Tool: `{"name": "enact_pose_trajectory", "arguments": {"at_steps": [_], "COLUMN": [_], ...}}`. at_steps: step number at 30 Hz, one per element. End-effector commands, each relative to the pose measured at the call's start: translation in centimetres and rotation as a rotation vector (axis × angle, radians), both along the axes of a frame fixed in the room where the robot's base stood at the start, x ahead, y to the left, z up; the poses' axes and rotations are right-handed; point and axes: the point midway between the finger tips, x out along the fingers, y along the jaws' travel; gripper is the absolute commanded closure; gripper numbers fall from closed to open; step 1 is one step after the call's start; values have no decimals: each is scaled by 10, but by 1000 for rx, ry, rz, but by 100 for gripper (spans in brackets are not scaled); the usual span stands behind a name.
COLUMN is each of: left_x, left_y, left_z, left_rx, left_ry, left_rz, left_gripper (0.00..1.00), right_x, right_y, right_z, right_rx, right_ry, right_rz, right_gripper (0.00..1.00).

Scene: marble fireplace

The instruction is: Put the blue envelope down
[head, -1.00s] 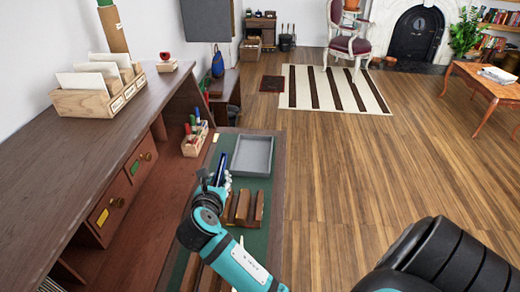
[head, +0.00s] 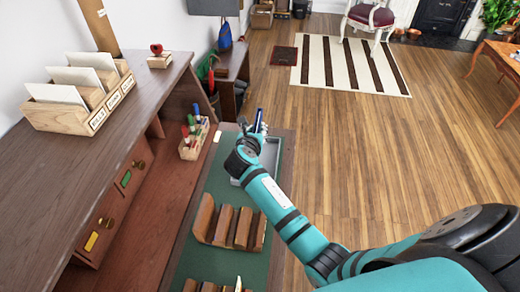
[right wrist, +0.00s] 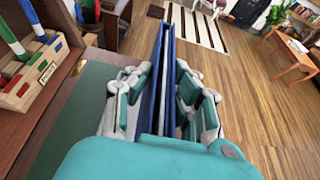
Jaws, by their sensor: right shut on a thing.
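My right gripper (head: 254,133) is shut on the blue envelope (head: 260,117), which it holds on edge. In the right wrist view the envelope (right wrist: 156,90) stands upright between the two finger pads of the gripper (right wrist: 160,92). In the head view the gripper and envelope are over the far end of the green desk surface (head: 212,212), by the grey tray (head: 272,158). My arm and gripper hide much of the tray. I cannot tell how high the envelope is above it. My left gripper is not in view.
A wooden slotted rack (head: 228,225) stands on the green surface nearer me. A pen box (head: 190,150) is on the left, also in the right wrist view (right wrist: 32,75). A card-file box (head: 70,112) sits on the upper shelf. The floor (head: 340,150) at right is open.

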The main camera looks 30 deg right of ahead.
Motion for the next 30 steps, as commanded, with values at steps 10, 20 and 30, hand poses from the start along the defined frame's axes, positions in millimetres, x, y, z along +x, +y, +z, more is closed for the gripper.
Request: {"name": "enact_pose_trajectory", "arguments": {"at_steps": [10, 20, 30], "left_x": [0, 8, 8], "left_y": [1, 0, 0], "left_z": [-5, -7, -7], "left_rx": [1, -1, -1], "left_ry": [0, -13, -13], "left_rz": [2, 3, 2], "left_gripper": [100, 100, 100], "right_x": [0, 0, 0], "right_y": [1, 0, 1], "right_z": [-47, -72, -74], "right_rx": [0, 0, 0], "right_ry": [1, -2, -1], "right_rz": [0, 1, 0], "right_gripper": [100, 100, 68]}}
